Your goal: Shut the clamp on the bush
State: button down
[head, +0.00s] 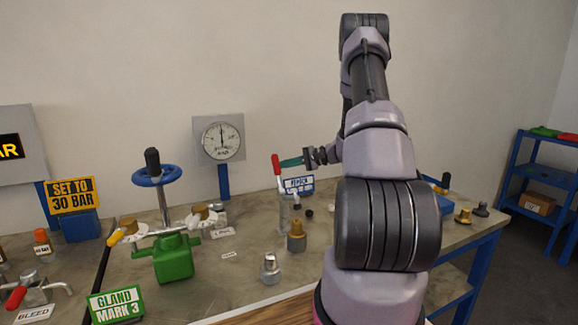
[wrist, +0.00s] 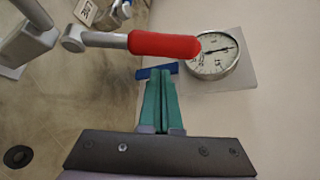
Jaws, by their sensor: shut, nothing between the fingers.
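A toggle clamp with a red handle (head: 276,165) stands near the back middle of the bench, its handle upright. In the wrist view the red handle (wrist: 165,45) lies across the picture just beyond my fingertips, on a grey metal arm (wrist: 100,39). My gripper (head: 283,162), with green fingers, is beside the handle at its right in the head view. In the wrist view my gripper (wrist: 160,73) is shut and empty. I cannot tell whether it touches the handle. A grey cylinder (head: 284,212) stands under the clamp; I cannot tell if it is the bush.
A pressure gauge (head: 222,138) is behind the clamp. A brass fitting (head: 296,236) and a steel fitting (head: 270,268) stand in front. A green valve body (head: 173,259) is to the left.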

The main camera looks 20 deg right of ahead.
jog(key=shift+s+a+r, duration=0.25)
jog(key=shift+s+a, duration=0.1)
jog(key=shift+s, duration=0.2)
jog(key=shift+s+r+n, duration=0.15)
jog(key=shift+s+n, duration=0.1)
jog(key=shift+n, duration=0.05)
jog(key=shift+s+r+t, duration=0.1)
jog(key=shift+s+t, duration=0.05)
jog(key=shift+t, duration=0.15)
jog(key=shift+s+r+n+t+y, duration=0.3)
jog(key=shift+s+n, duration=0.1)
jog(key=shift+s, duration=0.5)
jog(key=shift+s+r+n+t+y, duration=0.2)
jog(key=shift+s+r+n, duration=0.15)
jog(key=shift+s, duration=0.55)
